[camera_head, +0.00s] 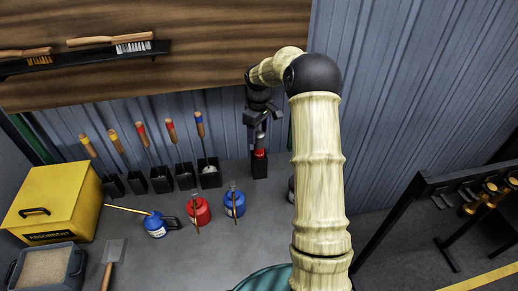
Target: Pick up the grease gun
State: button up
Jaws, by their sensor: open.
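My gripper (258,118) is at the top centre, pointing down with its jaws open. Directly below it a slim upright tool with a red band (260,153) stands in a black holder (260,171) against the ribbed wall. It looks like the grease gun, but it is small and its top is partly hidden by my gripper. I cannot tell whether the fingers touch it or are around it.
Several handled tools stand in black holders to the left. A yellow absorbent box (55,198) is at far left. A black rack (432,205) stands at right.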

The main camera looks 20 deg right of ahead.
jog(key=shift+w+d+f+p, duration=0.15)
jog(key=shift+f+p, duration=0.6)
jog(key=shift+f, duration=0.55)
jog(key=shift+w+f+p, duration=0.1)
jog(key=shift+f+p, duration=0.6)
jog(key=shift+f, duration=0.6)
jog(key=c, duration=1.1)
jog(key=shift+o, duration=0.2)
jog(key=shift+r, duration=0.1)
notch_tip(320, 180, up, 18)
jog(key=b, duration=0.4)
send_over(259, 140)
jog(key=w, duration=0.2)
jog(key=shift+s+d, duration=0.15)
jog(key=shift+d, duration=0.2)
